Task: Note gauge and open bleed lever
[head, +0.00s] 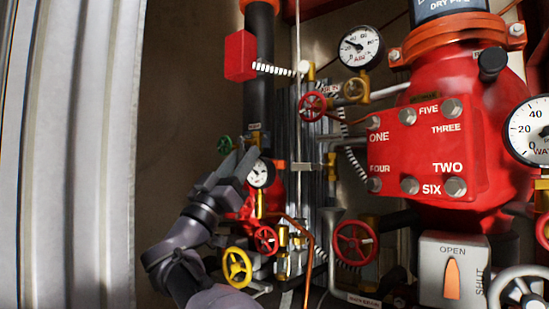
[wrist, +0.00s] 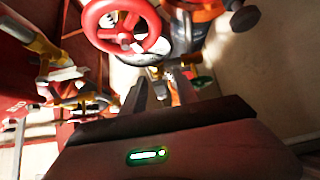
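The white air gauge (head: 361,48) is at the upper middle of the head view, its dark needle pointing up-left; the exact reading is too small to tell. A water gauge (head: 527,130) is cut off by the right edge. A small gauge (head: 261,173) sits just right of my gripper, partly hidden by it. I cannot tell which part is the bleed lever. My gripper (head: 238,158) is open and empty, its fingers pointing up among the small valves at the left. Its two fingers (wrist: 162,92) also show apart in the wrist view.
A red valve body (head: 410,165) with numbered bolts fills the right. An OPEN/SHUT plate (head: 432,272) with an orange pointer (head: 452,278) is below it. Red (head: 355,243) and yellow (head: 237,267) handwheels crowd the lower middle. A red handwheel (wrist: 100,22) is above the fingers. Bare wall (head: 185,110) is left.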

